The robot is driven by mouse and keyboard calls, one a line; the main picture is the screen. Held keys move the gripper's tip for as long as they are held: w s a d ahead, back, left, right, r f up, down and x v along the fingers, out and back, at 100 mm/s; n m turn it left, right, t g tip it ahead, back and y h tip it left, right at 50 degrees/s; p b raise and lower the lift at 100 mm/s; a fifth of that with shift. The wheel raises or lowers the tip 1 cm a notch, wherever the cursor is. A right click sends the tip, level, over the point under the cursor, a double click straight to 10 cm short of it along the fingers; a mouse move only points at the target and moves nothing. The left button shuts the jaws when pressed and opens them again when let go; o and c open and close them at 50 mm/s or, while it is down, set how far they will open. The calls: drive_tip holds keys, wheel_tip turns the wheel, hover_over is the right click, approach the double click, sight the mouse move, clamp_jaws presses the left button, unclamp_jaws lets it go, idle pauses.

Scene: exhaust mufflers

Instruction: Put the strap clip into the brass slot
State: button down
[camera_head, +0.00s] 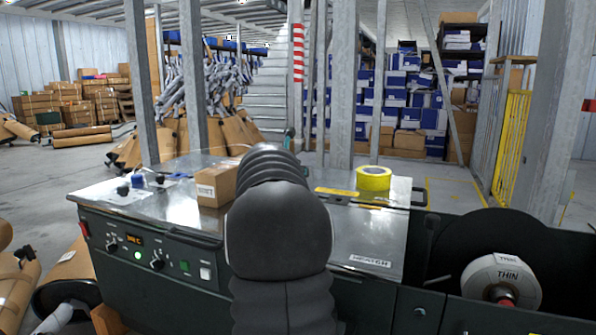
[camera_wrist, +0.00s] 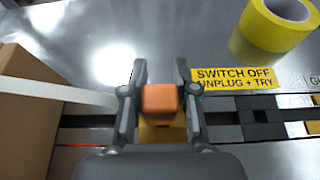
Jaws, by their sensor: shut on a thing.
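In the wrist view my gripper (camera_wrist: 161,80) points down over the metal bench top, its two fingers on either side of an orange block, which I take to be the strap clip (camera_wrist: 161,104). The fingers are shut on it. A brass-coloured patch, seemingly the brass slot (camera_wrist: 160,134), shows just below the clip in the picture, set in the dark track; the clip and gripper partly cover it. I cannot tell whether the clip touches it. In the head view my own arm hides the gripper, clip and slot.
A cardboard box (camera_head: 217,184) stands on the bench (camera_head: 150,215) left of my arm; a white strap (camera_wrist: 60,90) runs from it toward my gripper. A yellow tape roll (camera_head: 373,178) and a yellow warning label (camera_wrist: 235,78) lie to the right. A strap reel (camera_head: 500,283) hangs at front right.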

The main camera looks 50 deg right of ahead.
drive_tip(key=shift+f+b, duration=0.5)
drive_tip(key=shift+f, duration=0.45)
drive_tip(key=shift+p, duration=0.65)
idle(1.3)
drive_tip(key=shift+f+b, duration=0.4)
drive_tip(key=shift+f, duration=0.05)
idle(0.5)
drive_tip(key=c, duration=0.8)
unclamp_jaws()
drive_tip(key=v, duration=1.2)
drive_tip(key=shift+s+a, duration=0.1)
